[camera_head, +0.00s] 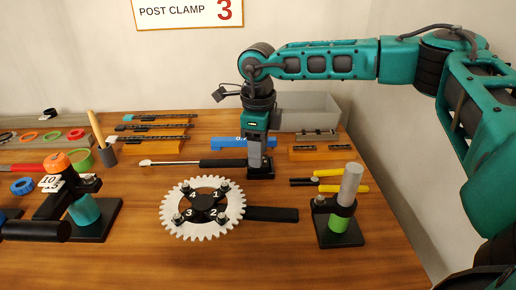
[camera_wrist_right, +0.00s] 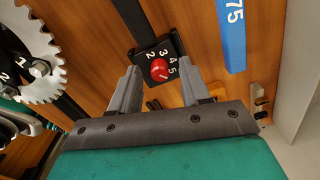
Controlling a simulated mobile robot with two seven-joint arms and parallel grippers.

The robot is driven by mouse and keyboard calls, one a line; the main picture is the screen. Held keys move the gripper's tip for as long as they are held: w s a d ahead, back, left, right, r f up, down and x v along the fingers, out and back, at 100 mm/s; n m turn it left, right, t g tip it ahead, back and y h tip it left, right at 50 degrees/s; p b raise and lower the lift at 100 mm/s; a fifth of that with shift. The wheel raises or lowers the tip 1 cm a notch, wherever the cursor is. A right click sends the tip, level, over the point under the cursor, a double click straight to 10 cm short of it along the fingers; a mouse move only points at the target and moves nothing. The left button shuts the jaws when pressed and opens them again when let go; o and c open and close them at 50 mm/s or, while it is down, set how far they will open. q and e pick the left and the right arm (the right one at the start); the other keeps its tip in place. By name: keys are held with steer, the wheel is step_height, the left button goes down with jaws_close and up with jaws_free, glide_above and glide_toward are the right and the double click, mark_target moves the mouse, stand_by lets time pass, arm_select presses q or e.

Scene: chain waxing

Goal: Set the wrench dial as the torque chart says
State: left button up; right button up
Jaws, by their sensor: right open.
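The torque chart sign (camera_head: 190,12) on the back wall reads "POST CLAMP 3". The wrench (camera_head: 225,162) lies across the table, with a silver shaft on the left and a black handle on the right. Its dial (camera_wrist_right: 159,69) is a red knob on a black block, with the numbers 2, 3, 4 and 5 visible around it. Which number the knob points to is unclear. My right gripper (camera_head: 259,170) is above the handle's right end and hides the dial in the head view. In the right wrist view the gripper (camera_wrist_right: 157,85) is open, its fingers either side of the knob, apparently not touching it.
A toothed chainring (camera_head: 203,208) is in front. A clamp stand with a grey post (camera_head: 350,184) is at right, and another stand (camera_head: 93,218) at left. A blue gauge (camera_head: 230,143), yellow-handled pliers (camera_head: 330,188) and a grey bin (camera_head: 308,108) are nearby.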

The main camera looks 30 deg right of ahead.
jaws_close()
stand_by(0.5)
steer(key=shift+n, duration=0.3)
steer(key=n, duration=0.4)
steer(key=shift+n+p, duration=0.3)
steer(key=shift+p, duration=0.1)
steer(key=n, duration=0.5)
steer(key=shift+n, duration=0.3)
jaws_free()
